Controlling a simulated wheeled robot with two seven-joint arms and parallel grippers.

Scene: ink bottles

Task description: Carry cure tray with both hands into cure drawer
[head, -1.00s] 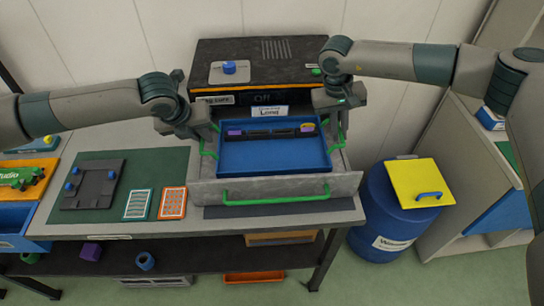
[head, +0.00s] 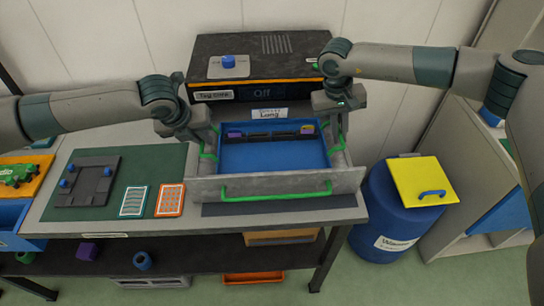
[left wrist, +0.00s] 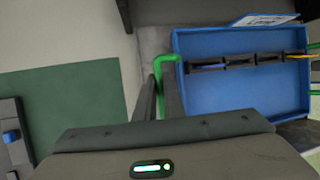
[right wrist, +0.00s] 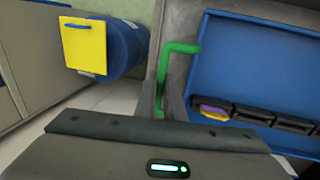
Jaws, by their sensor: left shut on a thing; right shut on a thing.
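The blue cure tray (head: 273,158) sits level within the open grey drawer (head: 290,187), which has a green front handle. A dark rack with a purple piece and an orange-purple piece lies along the tray's back edge. My left gripper (head: 206,143) is shut on the tray's left green handle, which also shows in the left wrist view (left wrist: 166,66). My right gripper (head: 338,125) is shut on the right green handle, seen in the right wrist view (right wrist: 178,48). Whether the tray touches the drawer floor cannot be told.
The black cure unit (head: 262,60) with an "Off" display stands behind. A green mat (head: 120,185) with a dark fixture and two cards lies left. A blue bin (head: 400,215) with a yellow lid stands right. The drawer's walls are close around the tray.

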